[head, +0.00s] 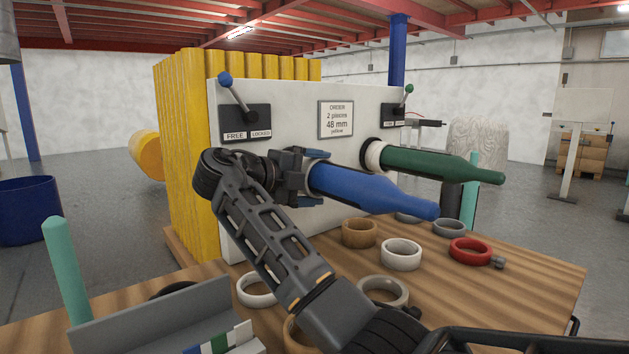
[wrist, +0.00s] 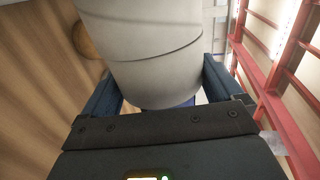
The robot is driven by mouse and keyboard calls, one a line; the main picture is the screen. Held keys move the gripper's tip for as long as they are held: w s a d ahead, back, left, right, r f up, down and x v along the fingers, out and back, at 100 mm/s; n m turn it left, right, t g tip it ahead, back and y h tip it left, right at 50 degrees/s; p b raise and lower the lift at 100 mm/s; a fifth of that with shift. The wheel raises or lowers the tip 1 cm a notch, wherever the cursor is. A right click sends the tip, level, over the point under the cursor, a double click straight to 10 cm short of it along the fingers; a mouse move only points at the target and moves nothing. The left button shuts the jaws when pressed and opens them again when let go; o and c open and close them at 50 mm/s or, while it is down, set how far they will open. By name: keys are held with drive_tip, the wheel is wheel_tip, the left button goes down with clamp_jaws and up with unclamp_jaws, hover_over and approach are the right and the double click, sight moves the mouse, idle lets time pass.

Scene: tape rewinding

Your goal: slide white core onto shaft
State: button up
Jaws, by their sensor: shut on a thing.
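A white core (head: 314,167) is around the blue shaft (head: 365,189), near its panel end. My gripper (head: 298,178) is shut on this core; its jaws hide much of it in the head view. In the wrist view my gripper (wrist: 160,90) has a jaw on each side of the pale core (wrist: 165,75), which shows a thin seam across it. I cannot tell whether the core touches the panel. A little blue shows just below the core. The green shaft (head: 435,165) has another white core (head: 375,157) around its panel end.
The white panel (head: 300,108) carries a blue-knobbed lever (head: 231,92) leaning left, a green-knobbed lever (head: 407,97) leaning right and an order sign (head: 336,119). Several rings, including a red one (head: 469,251), lie on the wooden table (head: 500,290) below. A teal post (head: 65,270) stands left.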

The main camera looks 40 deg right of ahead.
sight(409, 204)
idle(0.4)
drive_tip(key=o, duration=0.7)
drive_tip(key=shift+r+p, duration=0.15)
drive_tip(key=shift+p, duration=0.2)
drive_tip(key=shift+r+p, duration=0.15)
drive_tip(key=shift+p, duration=0.3)
drive_tip(key=shift+s+p, duration=0.4)
drive_tip(key=shift+p, duration=0.25)
drive_tip(key=s+p, duration=0.6)
drive_tip(key=s, duration=0.1)
drive_tip(key=s+p, duration=0.6)
drive_tip(key=s, duration=0.1)
drive_tip(key=s+p, duration=0.7)
drive_tip(key=shift+s+d, duration=0.3)
drive_tip(key=shift+d, duration=0.1)
drive_tip(key=s+b, duration=0.2)
drive_tip(key=s, duration=0.6)
drive_tip(key=shift+s+d+f+b, duration=0.15)
drive_tip(key=shift+s+f+b, duration=0.1)
drive_tip(key=shift+b, duration=0.05)
